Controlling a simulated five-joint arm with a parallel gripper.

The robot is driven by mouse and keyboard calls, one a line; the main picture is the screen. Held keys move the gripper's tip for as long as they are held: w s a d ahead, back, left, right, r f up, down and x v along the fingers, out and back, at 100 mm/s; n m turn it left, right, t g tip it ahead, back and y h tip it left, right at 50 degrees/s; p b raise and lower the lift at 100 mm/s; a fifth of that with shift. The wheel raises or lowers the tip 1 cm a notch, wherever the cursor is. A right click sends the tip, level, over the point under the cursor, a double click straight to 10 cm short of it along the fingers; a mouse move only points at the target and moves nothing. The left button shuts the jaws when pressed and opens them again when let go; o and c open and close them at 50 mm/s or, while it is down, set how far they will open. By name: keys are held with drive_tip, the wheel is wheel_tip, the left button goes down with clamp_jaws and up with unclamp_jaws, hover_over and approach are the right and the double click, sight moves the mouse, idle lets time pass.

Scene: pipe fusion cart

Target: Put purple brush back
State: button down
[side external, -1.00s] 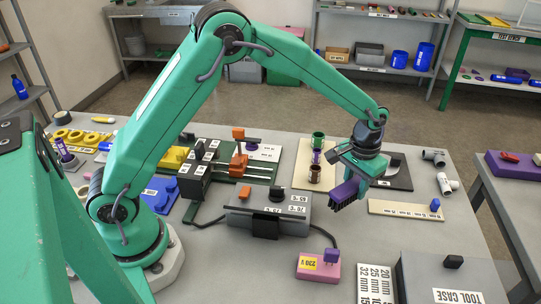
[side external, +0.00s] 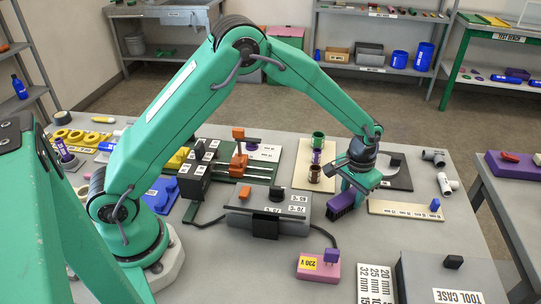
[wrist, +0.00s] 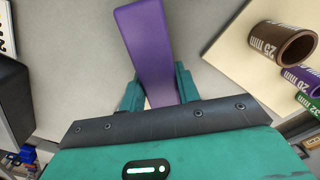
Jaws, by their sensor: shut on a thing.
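The purple brush (side external: 343,199) has a purple body with dark bristles facing down. My gripper (side external: 353,187) is shut on it, just right of the centre of the grey cart top. The bristle tips look close to the cart top, but I cannot tell whether they touch. In the wrist view the brush (wrist: 150,45) is a long purple bar between the two green fingers of my gripper (wrist: 160,88). Its bristles are hidden there.
A cream board with brown, purple and green pipe pieces (side external: 315,172) stands behind the brush. A dark plate (side external: 398,180) and a marked strip with a blue peg (side external: 405,209) lie to the right. A grey control box (side external: 265,208) is left. Bare cart top lies in front.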

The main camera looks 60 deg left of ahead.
sight(352, 193)
drive_tip(key=shift+f, duration=0.1)
drive_tip(key=c, duration=1)
unclamp_jaws()
wheel_tip(352, 193, up, 12)
drive_tip(key=shift+r, duration=0.15)
